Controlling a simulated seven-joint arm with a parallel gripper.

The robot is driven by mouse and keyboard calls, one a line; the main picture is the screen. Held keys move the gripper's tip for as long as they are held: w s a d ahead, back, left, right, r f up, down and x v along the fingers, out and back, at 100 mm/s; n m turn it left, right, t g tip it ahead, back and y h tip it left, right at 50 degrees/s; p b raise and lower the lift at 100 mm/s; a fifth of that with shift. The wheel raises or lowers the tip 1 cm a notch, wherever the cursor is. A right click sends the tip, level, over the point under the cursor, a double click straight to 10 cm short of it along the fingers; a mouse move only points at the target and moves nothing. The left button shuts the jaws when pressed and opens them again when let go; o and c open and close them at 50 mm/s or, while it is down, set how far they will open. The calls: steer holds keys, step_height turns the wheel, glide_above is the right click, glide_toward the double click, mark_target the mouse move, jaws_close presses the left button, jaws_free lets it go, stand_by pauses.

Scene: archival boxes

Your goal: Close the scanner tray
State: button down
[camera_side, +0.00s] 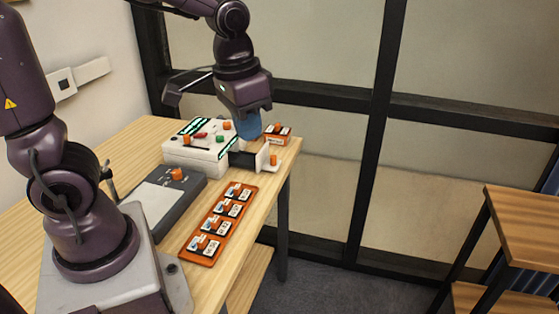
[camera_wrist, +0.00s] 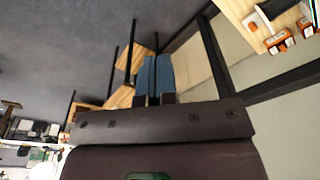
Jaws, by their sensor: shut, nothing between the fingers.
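The scanner is a white box (camera_side: 196,153) with coloured buttons and green-lit strips on top, standing on the wooden table in the side view. Its tray (camera_side: 241,159) is open: a dark slide sticks out to the right and ends in a white front panel (camera_side: 262,158) with an orange knob (camera_side: 273,160). My gripper (camera_side: 249,137) points down near the scanner's right end, close to the tray in the picture; I cannot tell whether it touches. Its blue fingers are together and empty, as the wrist view also shows (camera_wrist: 155,75).
An orange-and-white box (camera_side: 277,134) stands behind the tray near the table's edge. An orange rack (camera_side: 219,225) of labelled pieces and a dark grey device (camera_side: 165,200) lie in front of the scanner. A wooden shelf unit (camera_side: 520,225) stands apart at right.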

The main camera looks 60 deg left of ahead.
steer(key=w+a+f+n+g+y, duration=0.1)
steer(key=w+a+f+y, duration=0.2)
steer(key=w+a+f, duration=0.35)
steer(key=w+a+f+n+g+y, duration=0.1)
steer(key=w+a+f+g+y, duration=0.15)
steer(key=w+f, duration=0.55)
steer(key=w+a+f+n+g+y, duration=0.1)
steer(key=w+a+f+y, duration=0.2)
steer(key=w+a+f, duration=0.45)
steer(key=x, duration=0.5)
steer(key=a+r+x, duration=0.1)
steer(key=x, duration=0.2)
steer(key=shift+s+a+f, duration=0.15)
steer(key=shift+a+f, duration=0.05)
steer(key=shift+f, duration=0.05)
steer(key=shift+s+a, duration=0.25)
steer(key=shift+a, duration=0.55)
glide_toward(243, 159)
steer(key=x, duration=0.5)
steer(key=shift+s+f, duration=0.1)
steer(key=shift+f, duration=0.05)
